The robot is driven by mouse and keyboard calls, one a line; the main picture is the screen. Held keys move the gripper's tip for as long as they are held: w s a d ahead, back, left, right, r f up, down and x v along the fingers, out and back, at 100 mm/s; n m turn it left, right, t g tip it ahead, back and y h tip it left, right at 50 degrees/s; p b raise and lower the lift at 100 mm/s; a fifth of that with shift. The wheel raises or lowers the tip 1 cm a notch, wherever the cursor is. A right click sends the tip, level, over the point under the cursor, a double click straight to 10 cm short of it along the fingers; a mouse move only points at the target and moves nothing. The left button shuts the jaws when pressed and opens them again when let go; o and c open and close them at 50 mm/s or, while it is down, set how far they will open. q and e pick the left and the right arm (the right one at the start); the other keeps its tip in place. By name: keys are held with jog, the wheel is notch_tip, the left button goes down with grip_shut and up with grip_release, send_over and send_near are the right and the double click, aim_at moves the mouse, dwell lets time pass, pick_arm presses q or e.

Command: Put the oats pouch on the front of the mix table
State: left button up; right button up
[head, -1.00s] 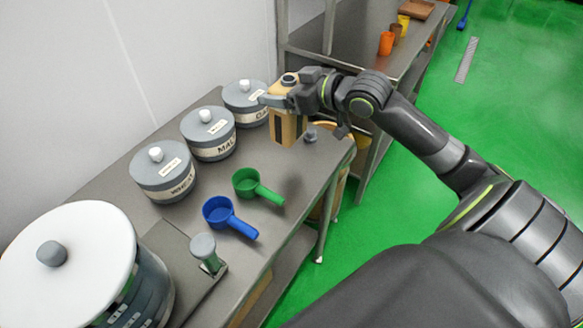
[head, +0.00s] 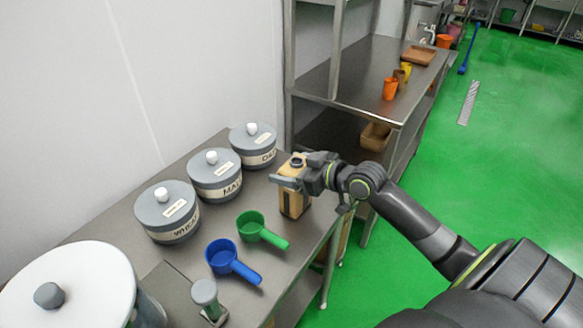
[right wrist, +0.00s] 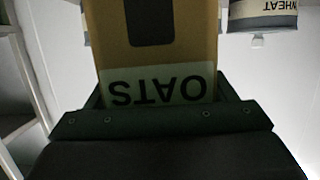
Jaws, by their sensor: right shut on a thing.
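The oats pouch (head: 294,199) is a tan upright pack with a dark panel and a dark cap. My right gripper (head: 288,181) is shut on its upper part, at the right end of the near steel table (head: 180,248). I cannot tell whether its base touches the top. In the right wrist view the pouch (right wrist: 190,55) fills the middle, its OATS label upside down between the jaws. A second steel table (head: 345,80) stands behind. Neither table carries a name that I can read. My left gripper is not in view.
Grey lidded canisters, one reading WHEAT (head: 168,212), line the wall side. A green scoop (head: 252,226) and a blue scoop (head: 222,257) lie in front of them. A large white-lidded drum (head: 75,280) stands at lower left. Orange cups (head: 390,90) stand on the farther table.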

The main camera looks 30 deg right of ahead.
jog(key=shift+f, duration=0.2)
jog(key=o, duration=1.9)
jog(key=shift+r, duration=0.1)
jog(key=shift+c, duration=0.2)
jog(key=shift+r, duration=0.15)
jog(key=p+v, duration=0.3)
jog(key=v, duration=0.9)
jog(key=shift+s+a, duration=0.1)
